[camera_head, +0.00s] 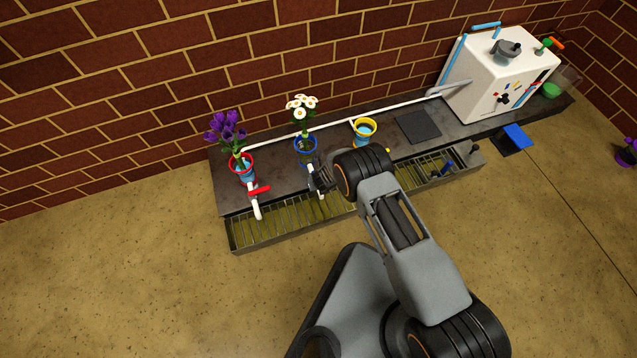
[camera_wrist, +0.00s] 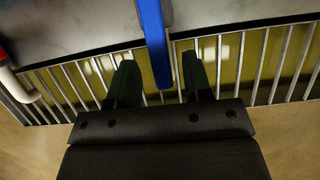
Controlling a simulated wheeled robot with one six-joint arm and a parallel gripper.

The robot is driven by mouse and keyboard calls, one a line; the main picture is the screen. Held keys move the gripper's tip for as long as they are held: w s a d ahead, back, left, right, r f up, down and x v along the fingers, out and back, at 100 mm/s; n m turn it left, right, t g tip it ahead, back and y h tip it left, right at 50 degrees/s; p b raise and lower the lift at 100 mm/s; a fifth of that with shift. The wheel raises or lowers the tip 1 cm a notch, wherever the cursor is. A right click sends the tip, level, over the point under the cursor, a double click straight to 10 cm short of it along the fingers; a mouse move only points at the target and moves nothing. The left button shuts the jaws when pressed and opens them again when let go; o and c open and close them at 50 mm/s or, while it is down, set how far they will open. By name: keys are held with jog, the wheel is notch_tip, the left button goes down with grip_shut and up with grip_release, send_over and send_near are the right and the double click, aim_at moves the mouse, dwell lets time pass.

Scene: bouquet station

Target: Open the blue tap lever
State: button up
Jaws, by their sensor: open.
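The blue tap lever (camera_wrist: 152,40) shows in the wrist view as a long blue bar running down from the top edge. Its lower end lies between the two dark green fingers of my gripper (camera_wrist: 160,72). The fingers are open, with a gap visible on each side of the lever. In the head view my gripper (camera_head: 318,180) is at the front edge of the dark counter, just in front of the blue-rimmed pot (camera_head: 305,151) with white daisies. There the blue lever is mostly hidden by my gripper and arm.
A red tap lever (camera_head: 259,190) on a white spout is to the left, by a red-rimmed pot (camera_head: 243,172) with purple flowers. A yellow-rimmed pot (camera_head: 365,135) is to the right. A slatted trough (camera_head: 285,221) runs below. A white box machine (camera_head: 497,75) stands far right.

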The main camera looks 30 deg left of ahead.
jog(key=shift+r+b, duration=0.15)
jog(key=shift+b, duration=0.45)
jog(key=shift+s+d+r+b, duration=0.2)
jog(key=shift+r+b, duration=0.25)
jog(key=shift+b, duration=0.5)
jog(key=v, duration=1.2)
jog(key=shift+r, duration=0.2)
